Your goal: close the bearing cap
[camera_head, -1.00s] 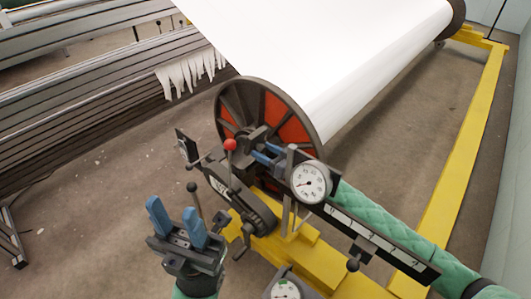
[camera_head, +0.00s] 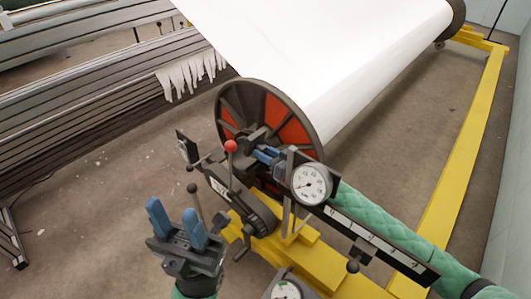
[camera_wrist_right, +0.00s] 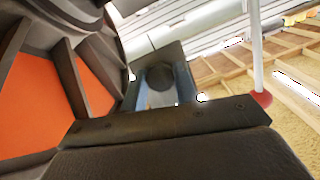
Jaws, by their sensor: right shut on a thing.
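The bearing cap (camera_head: 253,138) is a dark part at the hub of the orange and black beam flange, largely hidden by my right gripper and the frame. My right gripper (camera_head: 265,153), with blue fingers, is shut on a dark piece of the cap. In the right wrist view, the blue fingers (camera_wrist_right: 157,88) sit either side of a dark rounded piece; whether the cap is fully seated is unclear. My left gripper (camera_head: 177,218) is open and empty, pointing up, at lower left, apart from the cap.
A red-knobbed lever (camera_head: 230,146) and a black-knobbed lever (camera_head: 193,189) stand near the hub. A dial gauge (camera_head: 311,182) and a ruled bar (camera_head: 370,232) lie in front of my right arm. The yellow frame (camera_head: 463,150) borders the white roll (camera_head: 320,50).

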